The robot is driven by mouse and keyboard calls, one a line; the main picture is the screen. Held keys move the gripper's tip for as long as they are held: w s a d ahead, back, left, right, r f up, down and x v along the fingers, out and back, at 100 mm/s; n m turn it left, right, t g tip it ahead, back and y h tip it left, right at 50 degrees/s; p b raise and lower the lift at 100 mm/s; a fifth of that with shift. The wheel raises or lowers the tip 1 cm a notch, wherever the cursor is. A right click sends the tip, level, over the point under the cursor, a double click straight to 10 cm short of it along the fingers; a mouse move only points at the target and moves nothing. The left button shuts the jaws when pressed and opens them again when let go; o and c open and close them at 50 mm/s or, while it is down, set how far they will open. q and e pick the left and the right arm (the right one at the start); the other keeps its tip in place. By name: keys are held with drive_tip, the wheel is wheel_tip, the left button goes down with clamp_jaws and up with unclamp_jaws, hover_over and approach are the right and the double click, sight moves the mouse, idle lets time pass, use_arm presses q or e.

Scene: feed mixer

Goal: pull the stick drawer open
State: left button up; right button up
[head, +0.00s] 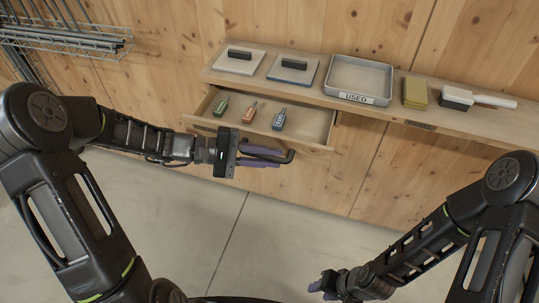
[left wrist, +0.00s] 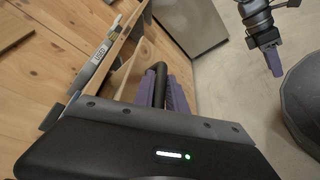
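The stick drawer (head: 308,124) stands pulled out below the shelf. A green stick (head: 222,106), an orange stick (head: 250,112) and a grey stick (head: 279,120) lie inside it. My left gripper (head: 262,156) is at the drawer's front, its purple fingers around the dark bar handle (head: 289,157). In the left wrist view the black handle (left wrist: 160,80) runs between the purple fingers (left wrist: 164,96), which look closed on it. My right gripper (head: 327,283) hangs low over the floor, away from the drawer; its finger gap is unclear.
The shelf (head: 433,123) above holds two flat boards with dark handles (head: 239,58), a grey tray marked USED (head: 360,79), a yellow block (head: 415,92) and a white-handled brush (head: 478,98). A wire rack (head: 70,38) is at upper left. The floor in front is clear.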

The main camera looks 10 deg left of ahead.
use_arm(q)
drive_tip(key=shift+o, duration=0.4)
drive_tip(key=shift+b+v, duration=0.3)
drive_tip(key=shift+v, duration=3.65)
